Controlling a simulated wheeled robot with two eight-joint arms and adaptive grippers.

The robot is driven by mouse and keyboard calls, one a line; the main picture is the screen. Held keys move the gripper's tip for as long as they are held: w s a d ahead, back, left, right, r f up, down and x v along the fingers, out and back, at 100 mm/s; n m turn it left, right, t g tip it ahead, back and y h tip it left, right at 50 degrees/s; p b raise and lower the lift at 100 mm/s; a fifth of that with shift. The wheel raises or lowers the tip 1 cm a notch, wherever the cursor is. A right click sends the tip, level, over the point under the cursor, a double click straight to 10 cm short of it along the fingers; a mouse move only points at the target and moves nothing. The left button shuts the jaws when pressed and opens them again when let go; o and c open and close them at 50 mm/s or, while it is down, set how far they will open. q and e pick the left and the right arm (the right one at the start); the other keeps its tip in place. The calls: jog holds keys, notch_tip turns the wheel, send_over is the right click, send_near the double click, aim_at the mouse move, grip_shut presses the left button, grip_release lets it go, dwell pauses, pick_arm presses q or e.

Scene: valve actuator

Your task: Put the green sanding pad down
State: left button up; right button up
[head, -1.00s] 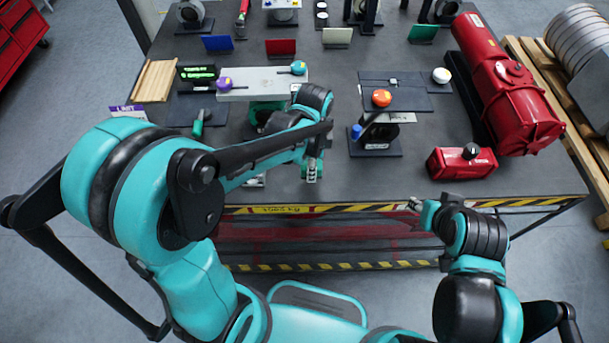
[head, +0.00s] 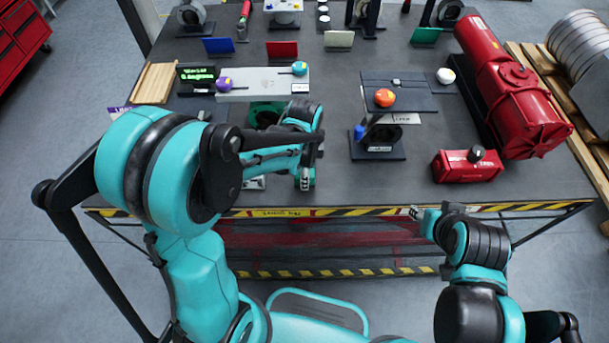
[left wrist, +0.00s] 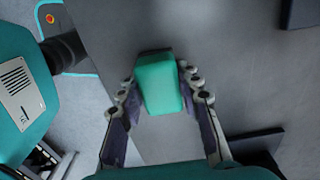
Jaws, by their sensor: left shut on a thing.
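The green sanding pad (left wrist: 160,84) is a rounded block between the two fingers of my left gripper (left wrist: 162,96) in the left wrist view. The fingers are shut on its sides. In the head view my left gripper (head: 306,178) points down near the front edge of the table (head: 345,192), left of the middle. The pad is mostly hidden there. I cannot tell whether it touches the tabletop. My right gripper (head: 428,218) is low at the table's front edge, small and partly hidden, and its fingers are unclear.
A red box (head: 466,168) and a large red tank (head: 520,105) are at the right. Bare tabletop lies between the stand and the front edge.

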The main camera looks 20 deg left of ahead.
pick_arm(q)
jog(key=o, duration=1.1)
jog(key=shift+s+f, duration=0.15)
jog(key=shift+f, duration=0.1)
